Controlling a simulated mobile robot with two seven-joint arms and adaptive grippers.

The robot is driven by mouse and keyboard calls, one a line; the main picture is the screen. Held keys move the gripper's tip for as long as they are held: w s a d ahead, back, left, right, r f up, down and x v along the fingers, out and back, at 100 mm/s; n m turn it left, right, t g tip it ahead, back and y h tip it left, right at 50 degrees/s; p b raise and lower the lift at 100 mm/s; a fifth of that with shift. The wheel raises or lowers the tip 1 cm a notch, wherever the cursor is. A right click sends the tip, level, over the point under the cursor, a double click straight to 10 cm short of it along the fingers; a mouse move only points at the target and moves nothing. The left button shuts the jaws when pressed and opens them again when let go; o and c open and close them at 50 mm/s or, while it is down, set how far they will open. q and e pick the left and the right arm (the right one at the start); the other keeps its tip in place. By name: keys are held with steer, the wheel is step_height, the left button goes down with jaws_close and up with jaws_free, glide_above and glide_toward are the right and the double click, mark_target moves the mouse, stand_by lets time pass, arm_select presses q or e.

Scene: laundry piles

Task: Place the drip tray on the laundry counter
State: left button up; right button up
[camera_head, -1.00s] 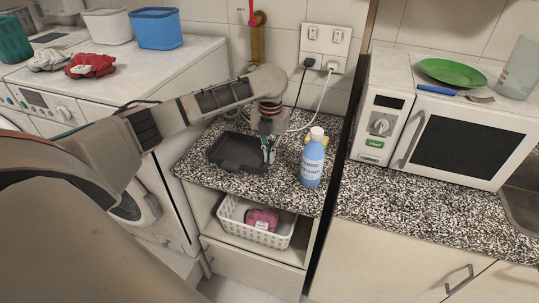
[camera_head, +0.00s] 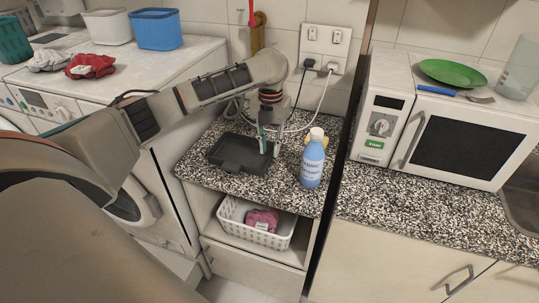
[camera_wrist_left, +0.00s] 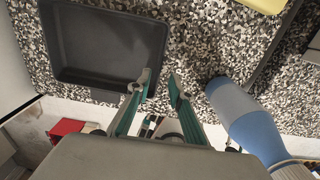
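The drip tray (camera_head: 236,153) is a shallow black rectangular tray. It lies flat on the speckled laundry counter (camera_head: 210,178), left of a blue bottle. My left gripper (camera_head: 269,147) is at the tray's right end, pointing down, with its fingers apart. My right gripper is in neither view.
The blue bottle (camera_head: 312,160) with a white cap stands close to the gripper's right, with a yellow item (camera_head: 325,142) behind it. Cables hang from the wall socket (camera_head: 325,48) behind. A white basket (camera_head: 256,224) sits on the shelf below. A microwave (camera_head: 440,125) stands at right.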

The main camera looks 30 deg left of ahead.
arm_select(q)
step_height(320, 180, up, 8)
steer(key=shift+r, duration=0.15)
stand_by(0.6)
